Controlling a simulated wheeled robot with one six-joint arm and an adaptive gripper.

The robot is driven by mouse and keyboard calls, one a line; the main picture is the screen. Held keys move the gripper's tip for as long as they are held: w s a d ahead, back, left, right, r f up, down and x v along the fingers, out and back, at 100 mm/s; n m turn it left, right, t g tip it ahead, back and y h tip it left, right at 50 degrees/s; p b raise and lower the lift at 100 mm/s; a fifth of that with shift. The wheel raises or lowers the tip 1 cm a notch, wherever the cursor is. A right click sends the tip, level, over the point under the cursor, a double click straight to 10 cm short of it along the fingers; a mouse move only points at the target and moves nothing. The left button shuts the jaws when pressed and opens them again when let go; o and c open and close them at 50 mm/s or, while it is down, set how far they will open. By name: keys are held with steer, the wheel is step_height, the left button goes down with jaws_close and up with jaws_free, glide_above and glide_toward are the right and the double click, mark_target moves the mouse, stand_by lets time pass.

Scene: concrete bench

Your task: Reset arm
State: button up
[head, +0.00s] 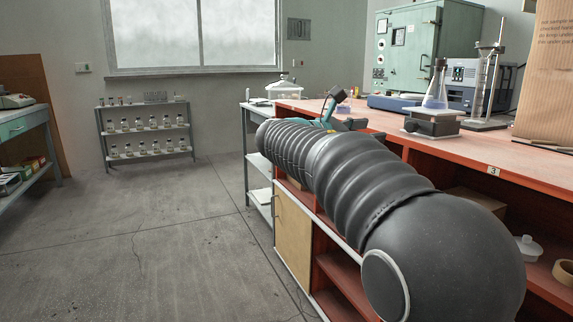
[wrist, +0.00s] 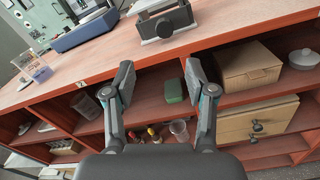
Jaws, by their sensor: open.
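My arm, in a ribbed dark sleeve, stretches across the head view along the front of the red bench (head: 455,155). My gripper (head: 345,113) shows small and partly hidden beyond the arm, near the bench's edge. In the wrist view my gripper (wrist: 157,82) has its two dark fingers spread apart with nothing between them. The fingers point toward the bench front and its open shelves. A small green block (wrist: 173,91) lies on a shelf beyond the gap between the fingers.
On the bench stand a flask (head: 435,88) on a small lab jack (head: 433,122), a clamp stand (head: 485,122) and a cardboard box (head: 545,75). A brown box (wrist: 250,66) sits on a shelf below. The floor (head: 130,240) at left is clear.

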step_height(320, 180, down, 12)
steer(key=a+m+y, duration=0.2)
steer(key=m+y, duration=0.1)
steer(key=y, duration=0.1)
steer(key=s+a+f+m+g+y+p, duration=0.1)
steer(key=s+a+f+m+g+y, duration=0.1)
steer(key=s+f+m+y, duration=0.5)
steer(key=s+a+f+m+y+p, duration=0.2)
steer(key=s+f+m+y, duration=0.1)
steer(key=s, duration=0.7)
steer(key=s+a+f+m+y+p, duration=0.15)
steer(key=s+f+m, duration=0.25)
steer(key=s, duration=0.7)
steer(key=s+r+m+t+y+p, duration=0.1)
steer(key=s+r+p, duration=0.1)
steer(key=s, duration=0.4)
steer(key=shift+d+r+m, duration=0.15)
steer(key=shift+r+m, duration=0.15)
steer(key=shift+r, duration=0.5)
